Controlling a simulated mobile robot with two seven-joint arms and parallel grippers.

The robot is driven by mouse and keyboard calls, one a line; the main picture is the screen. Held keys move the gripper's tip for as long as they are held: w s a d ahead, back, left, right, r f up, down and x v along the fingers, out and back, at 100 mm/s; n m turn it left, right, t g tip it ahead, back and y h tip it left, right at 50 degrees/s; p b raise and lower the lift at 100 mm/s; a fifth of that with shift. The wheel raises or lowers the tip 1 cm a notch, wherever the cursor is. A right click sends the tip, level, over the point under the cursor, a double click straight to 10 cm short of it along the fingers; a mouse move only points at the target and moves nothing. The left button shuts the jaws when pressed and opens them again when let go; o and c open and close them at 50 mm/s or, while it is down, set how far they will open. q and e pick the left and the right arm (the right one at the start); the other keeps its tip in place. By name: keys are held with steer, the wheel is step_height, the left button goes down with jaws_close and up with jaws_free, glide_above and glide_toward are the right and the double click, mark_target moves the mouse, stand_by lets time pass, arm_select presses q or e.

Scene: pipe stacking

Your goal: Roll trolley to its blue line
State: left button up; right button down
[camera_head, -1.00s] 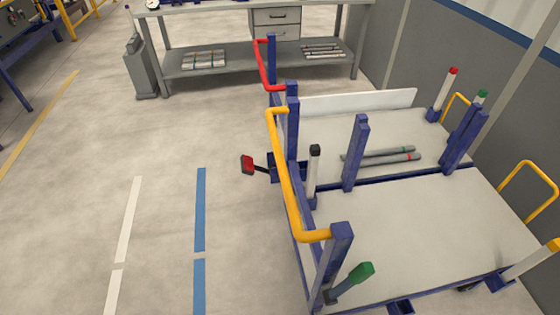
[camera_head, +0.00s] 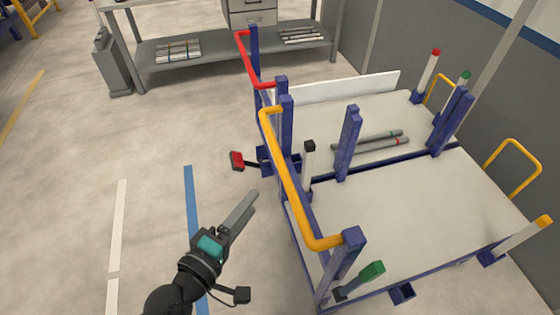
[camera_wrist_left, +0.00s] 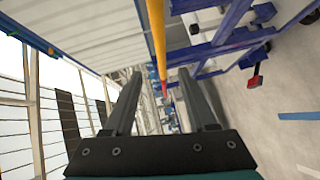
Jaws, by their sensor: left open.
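The near trolley (camera_head: 425,215) has a pale deck, blue posts and a yellow push handle (camera_head: 288,180) along its left end. Behind it stands another trolley (camera_head: 340,120) with a red handle (camera_head: 246,62). A blue line (camera_head: 191,205) is painted on the floor left of the trolleys, partly hidden by my arm. My left gripper (camera_head: 248,203) is open and empty, just left of the yellow handle, apart from it. In the left wrist view the yellow handle (camera_wrist_left: 158,32) appears between and beyond the spread fingers (camera_wrist_left: 172,80). My right gripper is not in view.
A red pedal (camera_head: 237,160) sticks out low between the trolleys. Grey pipes (camera_head: 370,143) lie on the far trolley. A workbench (camera_head: 200,50) stands at the back, a grey wall at the right. The floor at the left is clear.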

mark_target(282, 166)
arm_select(q)
steer(key=x, duration=1.4)
steer(key=shift+w+d+f+b, duration=0.1)
steer(key=shift+w+d+b, duration=0.1)
steer(key=shift+w+b, duration=0.15)
jaws_close()
stand_by(0.9)
